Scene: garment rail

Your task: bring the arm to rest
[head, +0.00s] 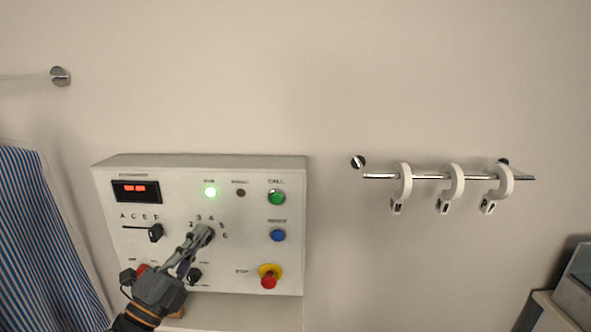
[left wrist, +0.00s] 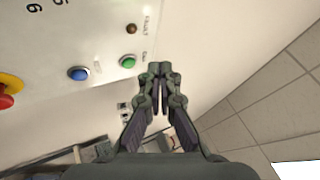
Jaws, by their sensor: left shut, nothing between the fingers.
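My left gripper (head: 200,238) is in front of the control panel (head: 240,170), by the numbered dial marks (head: 211,218). Its fingers hide most of what lies behind them there, and I cannot tell whether the tips touch the panel. In the left wrist view its fingers (left wrist: 159,72) are closed together with nothing between them. The panel (left wrist: 100,35) shows there at the upper left, with the blue button (left wrist: 78,73) and green button (left wrist: 128,61) left of the fingertips. My right gripper is not in view.
A rail (head: 430,177) with three white hooks is on the right. Striped cloth (head: 40,235) hangs at left. Wall between is clear.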

